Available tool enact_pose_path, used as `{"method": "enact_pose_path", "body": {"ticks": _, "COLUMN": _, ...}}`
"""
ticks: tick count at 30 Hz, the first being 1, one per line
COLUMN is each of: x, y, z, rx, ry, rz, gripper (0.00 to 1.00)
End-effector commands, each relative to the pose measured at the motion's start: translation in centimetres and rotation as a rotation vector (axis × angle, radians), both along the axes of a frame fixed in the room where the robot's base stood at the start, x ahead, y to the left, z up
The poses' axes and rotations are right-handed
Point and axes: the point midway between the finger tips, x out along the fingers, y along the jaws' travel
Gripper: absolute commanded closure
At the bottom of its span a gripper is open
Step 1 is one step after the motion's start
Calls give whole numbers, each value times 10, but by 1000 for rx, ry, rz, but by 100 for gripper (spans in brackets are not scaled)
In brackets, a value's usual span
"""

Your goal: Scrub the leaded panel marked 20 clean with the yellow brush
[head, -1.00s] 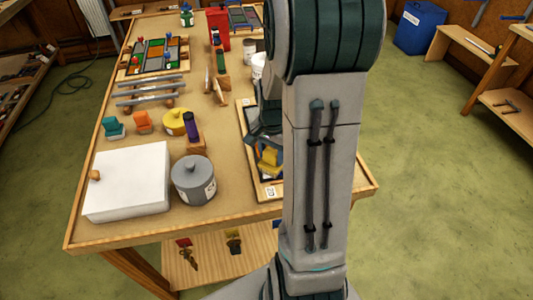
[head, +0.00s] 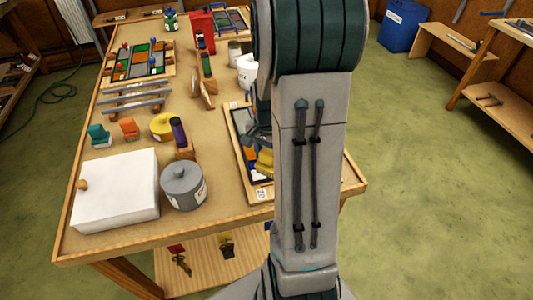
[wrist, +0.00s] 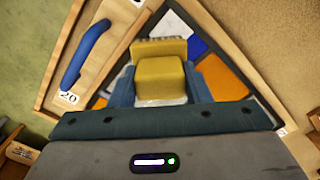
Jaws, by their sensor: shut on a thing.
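The leaded panel marked 20 lies on the workbench, mostly behind my arm in the head view; its wooden frame (head: 240,166) and label (head: 263,194) show. In the wrist view the panel (wrist: 226,78) has white, blue and orange panes with dark lines. My gripper (wrist: 160,88) is shut on the yellow brush (wrist: 160,78), one blue finger on each side. The brush is over the panes; whether its bristles touch the glass I cannot tell. In the head view the brush (head: 265,161) is partly hidden by my arm.
A blue handle (wrist: 86,54) is on the panel's frame. Left of the panel are a grey lidded pot (head: 184,187), a white box (head: 116,190), a purple-topped item (head: 179,133) and a yellow round container (head: 162,126). Open floor lies right of the bench.

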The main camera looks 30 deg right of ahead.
Motion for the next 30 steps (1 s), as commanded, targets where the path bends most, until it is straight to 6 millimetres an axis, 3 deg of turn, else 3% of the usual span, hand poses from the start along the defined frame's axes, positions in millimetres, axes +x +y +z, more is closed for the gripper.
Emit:
{"method": "enact_pose_path", "body": {"ticks": 21, "x": 1, "y": 0, "z": 56, "rx": 0, "ry": -1, "rz": 0, "gripper": 75}}
{"method": "enact_pose_path", "body": {"ticks": 30, "x": 0, "y": 0, "z": 60, "rx": 0, "ry": -1, "rz": 0, "gripper": 75}}
